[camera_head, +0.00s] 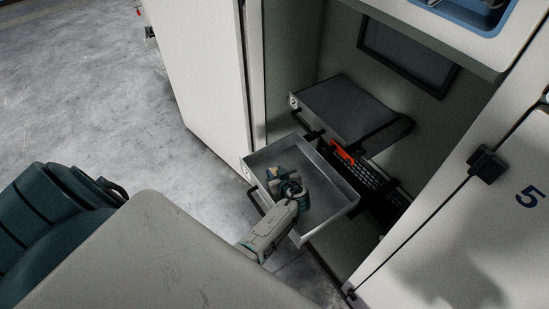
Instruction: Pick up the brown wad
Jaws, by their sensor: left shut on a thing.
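My left gripper (286,183) reaches down into an open, shallow grey metal drawer (333,207). It is shut on a small brown piece, which I take to be the brown wad (275,173). The wad shows only in part at the fingertips; the fingers hide the rest. From this angle I cannot tell whether it touches the drawer floor. My right gripper is not in view.
The drawer sticks out of an open cabinet, its walls close around the gripper. A white door marked 5 (480,215) stands right. Bare floor (90,95) lies left.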

